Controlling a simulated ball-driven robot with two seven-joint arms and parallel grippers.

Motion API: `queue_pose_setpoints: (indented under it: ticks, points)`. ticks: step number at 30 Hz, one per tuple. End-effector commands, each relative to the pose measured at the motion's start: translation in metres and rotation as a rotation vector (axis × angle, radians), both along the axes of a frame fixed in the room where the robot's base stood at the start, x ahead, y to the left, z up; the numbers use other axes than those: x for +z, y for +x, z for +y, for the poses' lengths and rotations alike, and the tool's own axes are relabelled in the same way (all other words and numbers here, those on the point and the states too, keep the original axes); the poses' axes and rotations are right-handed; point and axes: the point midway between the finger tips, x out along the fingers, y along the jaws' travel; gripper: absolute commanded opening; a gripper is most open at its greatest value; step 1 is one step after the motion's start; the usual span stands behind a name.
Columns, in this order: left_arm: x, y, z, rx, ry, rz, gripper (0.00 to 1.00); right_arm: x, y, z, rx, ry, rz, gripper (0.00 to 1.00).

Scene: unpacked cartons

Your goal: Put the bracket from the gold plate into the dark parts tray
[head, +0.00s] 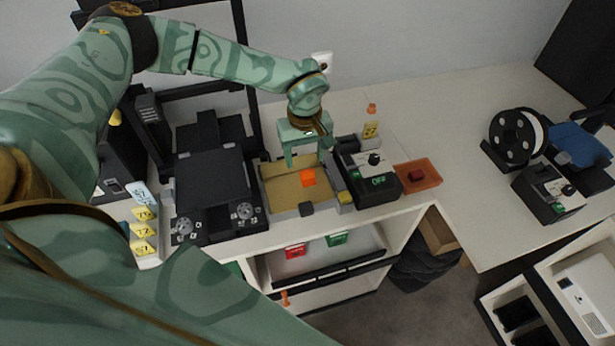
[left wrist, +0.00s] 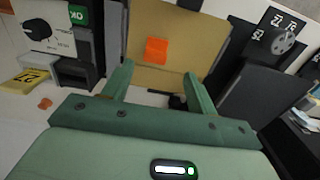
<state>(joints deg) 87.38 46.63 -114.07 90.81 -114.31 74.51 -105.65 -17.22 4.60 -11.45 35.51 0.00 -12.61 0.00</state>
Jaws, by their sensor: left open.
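The orange bracket (head: 308,177) lies on the gold plate (head: 281,191) of a machine on the bench. In the left wrist view the bracket (left wrist: 156,50) sits on the plate (left wrist: 206,32), just beyond the fingertips. My left gripper (head: 307,158) is open and empty beside the bracket, on its wall side. In the left wrist view its two fingers (left wrist: 158,72) are spread, with nothing between them. I cannot tell for sure which container is the dark parts tray. My right gripper is not in view.
A black control box (head: 372,178) stands right of the plate, then a rust-coloured tray (head: 430,184) holding a red block. A dark printer (head: 210,182) stands close on the left. Dark bins (head: 518,313) sit lower right. The bench corner (head: 440,130) is clear.

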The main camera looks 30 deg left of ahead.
Motion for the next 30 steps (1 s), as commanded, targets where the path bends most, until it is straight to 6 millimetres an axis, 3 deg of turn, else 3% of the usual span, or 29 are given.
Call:
queue_pose_setpoints:
  ticks: [5,13,22,23,27,30]
  points:
    - [-0.015,0.0,-0.001,-0.001,-0.001,0.001,0.58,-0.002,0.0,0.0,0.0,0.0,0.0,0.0]
    - [-0.056,0.006,-0.003,-0.001,0.0,0.0,0.58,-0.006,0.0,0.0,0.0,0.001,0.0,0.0]
    - [-0.063,0.006,-0.003,0.0,-0.001,-0.001,0.58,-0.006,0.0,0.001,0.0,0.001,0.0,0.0]
    - [-0.063,0.006,-0.003,0.0,-0.001,-0.001,0.53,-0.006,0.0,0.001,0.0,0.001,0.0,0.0]
    - [-0.063,0.006,-0.003,0.0,-0.001,-0.002,0.14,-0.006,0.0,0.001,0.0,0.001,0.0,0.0]
    - [-0.063,0.006,-0.003,0.0,-0.001,-0.002,0.07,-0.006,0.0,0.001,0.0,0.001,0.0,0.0]
